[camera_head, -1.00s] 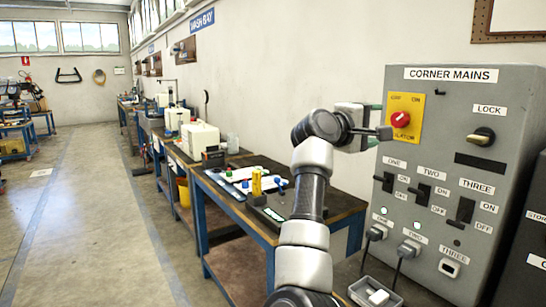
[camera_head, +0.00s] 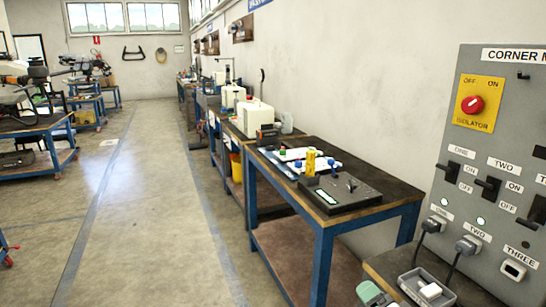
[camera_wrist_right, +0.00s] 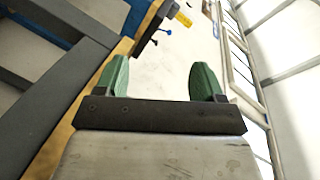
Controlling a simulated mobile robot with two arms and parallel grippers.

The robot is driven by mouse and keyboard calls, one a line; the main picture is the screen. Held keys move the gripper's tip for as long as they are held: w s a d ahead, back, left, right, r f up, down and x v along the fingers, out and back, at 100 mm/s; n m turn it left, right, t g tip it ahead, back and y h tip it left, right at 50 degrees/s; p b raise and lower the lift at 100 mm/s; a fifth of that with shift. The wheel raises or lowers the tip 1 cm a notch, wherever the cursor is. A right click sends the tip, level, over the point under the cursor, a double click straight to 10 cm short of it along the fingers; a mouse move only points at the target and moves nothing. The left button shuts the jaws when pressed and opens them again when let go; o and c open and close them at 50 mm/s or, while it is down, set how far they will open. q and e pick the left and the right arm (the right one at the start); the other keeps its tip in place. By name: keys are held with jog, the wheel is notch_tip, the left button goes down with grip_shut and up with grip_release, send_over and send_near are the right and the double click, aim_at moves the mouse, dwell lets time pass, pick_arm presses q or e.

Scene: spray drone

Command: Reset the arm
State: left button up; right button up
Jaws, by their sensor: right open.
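My right gripper (camera_wrist_right: 160,66) is open in the right wrist view, with two green finger pads wide apart and nothing between them. The arm that it belongs to does not show clearly in the head view. A pale green piece (camera_head: 376,294) shows at the bottom edge of the head view, cut off, and I cannot tell what it is. The grey mains panel (camera_head: 490,140) stands at the right edge, partly cut off. It has a red isolator knob (camera_head: 472,104) on a yellow plate. My left gripper is not in view.
A blue-framed bench (camera_head: 385,196) with a black control box (camera_head: 345,190) and a yellow object (camera_head: 311,162) stands left of the panel. A small grey tray (camera_head: 425,290) is below the panel. The floor aisle (camera_head: 140,220) at left is clear.

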jog(key=s+f+n+g+h, duration=0.2)
jog(key=s+f+n+g, duration=0.45)
jog(key=s, duration=0.75)
jog(key=s+f+n+g+h, duration=0.1)
jog(key=s+f+n+g, duration=0.55)
jog(key=s, duration=0.75)
notch_tip(320, 180, down, 22)
jog(key=s+p, duration=0.2)
jog(key=p, duration=0.5)
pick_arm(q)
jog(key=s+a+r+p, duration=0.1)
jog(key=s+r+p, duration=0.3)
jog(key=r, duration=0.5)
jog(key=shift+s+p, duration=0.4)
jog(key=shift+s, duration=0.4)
pick_arm(e)
jog(key=s+d+f+g, duration=0.1)
jog(key=s+d+f, duration=0.1)
jog(key=s+f, duration=0.7)
jog(key=s, duration=0.5)
jog(key=shift+s+d+f+m+g, duration=0.3)
jog(key=shift+s+d+f, duration=0.05)
jog(key=shift+s, duration=0.05)
